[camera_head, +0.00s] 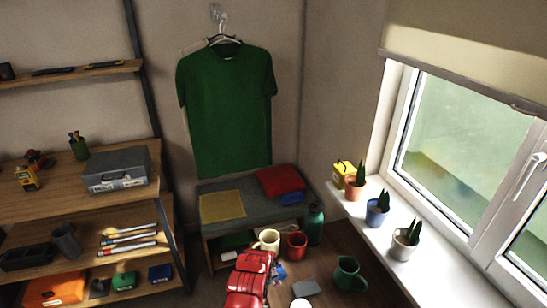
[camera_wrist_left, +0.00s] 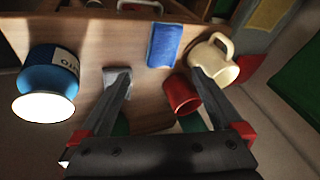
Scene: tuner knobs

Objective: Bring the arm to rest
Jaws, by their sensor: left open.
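My left gripper (camera_wrist_left: 160,72) shows in the left wrist view with its two dark fingers spread apart and nothing between them. It is above the wooden table (camera_wrist_left: 100,40). A red mug (camera_wrist_left: 182,95) is beside its right finger, and a cream mug (camera_wrist_left: 212,60) is just beyond that fingertip. A grey flat piece (camera_wrist_left: 117,80) is partly behind the left fingertip. In the head view a red jointed body at the bottom centre looks like my arm; its fingers are not clear there. My right gripper shows in neither view.
The red mug (camera_head: 297,245), cream mug (camera_head: 268,240), green mug (camera_head: 349,273) and teal bottle (camera_head: 315,224) crowd the table. Shelves stand left; potted plants (camera_head: 377,210) line the right windowsill.

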